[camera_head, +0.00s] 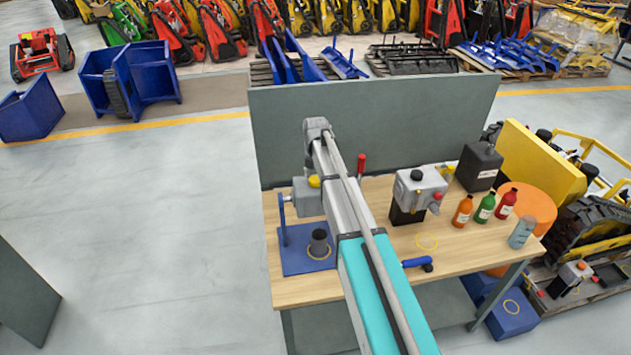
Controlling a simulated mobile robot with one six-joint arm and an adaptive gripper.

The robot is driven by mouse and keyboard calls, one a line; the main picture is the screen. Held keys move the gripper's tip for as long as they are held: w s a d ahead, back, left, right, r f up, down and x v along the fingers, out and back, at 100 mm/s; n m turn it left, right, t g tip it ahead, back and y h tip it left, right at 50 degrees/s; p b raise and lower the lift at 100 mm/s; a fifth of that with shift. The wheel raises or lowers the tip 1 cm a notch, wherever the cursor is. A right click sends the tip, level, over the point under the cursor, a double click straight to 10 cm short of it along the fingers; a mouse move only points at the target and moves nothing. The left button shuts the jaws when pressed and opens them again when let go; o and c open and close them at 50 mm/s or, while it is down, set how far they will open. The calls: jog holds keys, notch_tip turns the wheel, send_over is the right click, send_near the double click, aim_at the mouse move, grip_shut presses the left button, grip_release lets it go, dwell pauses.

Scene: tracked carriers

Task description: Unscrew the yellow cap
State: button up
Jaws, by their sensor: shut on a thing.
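The yellow cap (314,181) is on top of a grey housing (306,202), at the left of the workbench. The housing is beside a blue post (283,218) that rises from a blue base plate (293,262). My arm reaches up from the bottom of the picture and bends down at the wrist. My gripper (310,168) is small, dark and partly hidden behind the arm, directly above the cap. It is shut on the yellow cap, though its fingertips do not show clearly. The right part of the housing is hidden by the arm.
The wooden bench (455,255) has a dark backboard (400,115). A dark cylinder (319,243) stands on the base plate. Right of my arm are a grey unit with a black cap (421,186), several bottles, a black box (479,167) and a blue-handled tool (416,263).

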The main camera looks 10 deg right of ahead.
jog(key=shift+a+n, duration=0.1)
jog(key=shift+n, duration=0.2)
jog(key=shift+n, duration=2)
jog(key=o, duration=0.8)
jog(key=shift+m, duration=0.3)
